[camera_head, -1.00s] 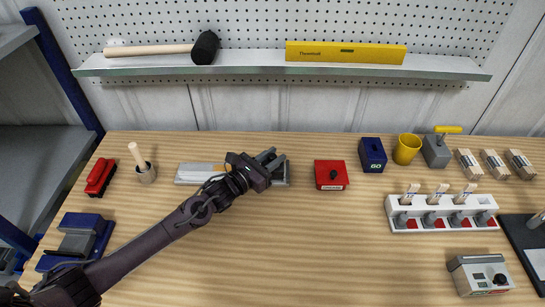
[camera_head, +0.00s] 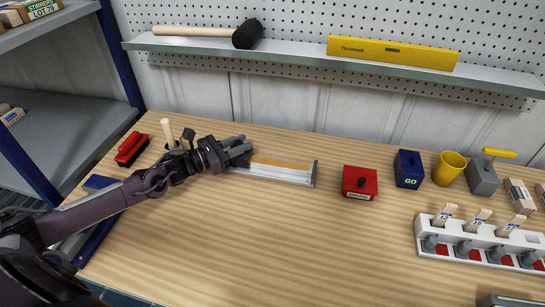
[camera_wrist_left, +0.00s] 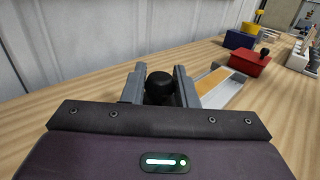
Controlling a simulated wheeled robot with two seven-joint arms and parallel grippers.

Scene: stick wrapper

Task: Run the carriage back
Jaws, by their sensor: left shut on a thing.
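A long pale metal track (camera_head: 285,175) with an orange strip (camera_head: 282,163) along it lies on the bench; in the left wrist view the track (camera_wrist_left: 228,93) runs off to the right of the fingers. My left gripper (camera_head: 240,150) is at the left end of the track in the head view. It is shut on a black round knob (camera_wrist_left: 159,88), which shows between its two fingers in the left wrist view. The carriage body under the knob is hidden by the gripper. My right gripper is not in view.
A red box with a black knob (camera_head: 360,183) stands right of the track. A blue GO block (camera_head: 408,169), a yellow cup (camera_head: 449,168) and a white stick rack (camera_head: 480,243) stand farther right. A red brush (camera_head: 132,148) lies left of my gripper. The front middle of the bench is clear.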

